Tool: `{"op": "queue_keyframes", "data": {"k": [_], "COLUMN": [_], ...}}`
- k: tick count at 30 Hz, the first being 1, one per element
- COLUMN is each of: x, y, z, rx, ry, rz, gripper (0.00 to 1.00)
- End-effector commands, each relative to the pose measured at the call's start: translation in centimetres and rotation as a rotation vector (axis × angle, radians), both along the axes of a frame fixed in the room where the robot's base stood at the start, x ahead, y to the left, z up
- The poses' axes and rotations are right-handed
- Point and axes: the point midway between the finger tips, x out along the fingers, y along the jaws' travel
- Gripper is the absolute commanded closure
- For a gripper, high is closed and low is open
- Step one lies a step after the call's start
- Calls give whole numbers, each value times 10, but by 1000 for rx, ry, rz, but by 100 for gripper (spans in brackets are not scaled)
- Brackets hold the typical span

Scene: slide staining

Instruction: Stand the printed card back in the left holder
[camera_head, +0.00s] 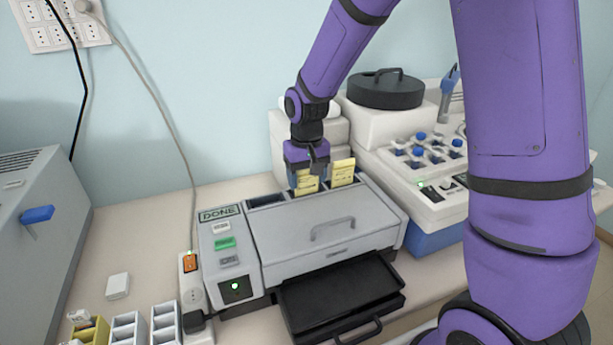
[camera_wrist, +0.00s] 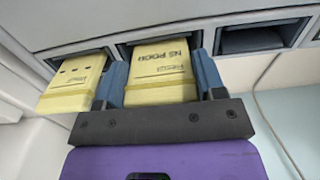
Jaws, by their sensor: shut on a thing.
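The yellow printed card (camera_wrist: 161,70), thick and block-like, stands upright between my gripper's fingers (camera_wrist: 160,82); its lettering appears upside down in the wrist view. In the head view my gripper (camera_head: 308,166) is shut on this card (camera_head: 306,183) from above. Its lower end appears to be in the middle opening at the back of the grey machine (camera_head: 325,228); how deep is hidden. A second yellow piece (camera_head: 343,171) stands in the opening to the right, apart from my gripper. The opening at the left (camera_head: 265,200) is empty, and it also shows dark in the wrist view (camera_wrist: 258,38).
The machine has a panel marked DONE (camera_head: 220,212) and a black tray (camera_head: 342,293) in front. A white analyser with blue-capped vials (camera_head: 430,150) stands at right. White racks (camera_head: 128,328) and a small white block (camera_head: 117,286) are at left front.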

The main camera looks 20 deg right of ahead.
Motion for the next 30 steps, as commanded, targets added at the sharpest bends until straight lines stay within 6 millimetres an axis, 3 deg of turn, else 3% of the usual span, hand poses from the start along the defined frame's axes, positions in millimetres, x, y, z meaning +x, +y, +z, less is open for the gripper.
{"op": "queue_keyframes", "data": {"k": [7,8,11,22,30], "x": [0,0,0,1,1], "y": [0,0,0,0,0], "z": [-3,-3,-3,2,46], "rx": [0,0,0,0,1], "ry": [0,0,-1,-2,-6], "rz": [0,0,0,0,0], "gripper": [63,34,12,11,11]}}
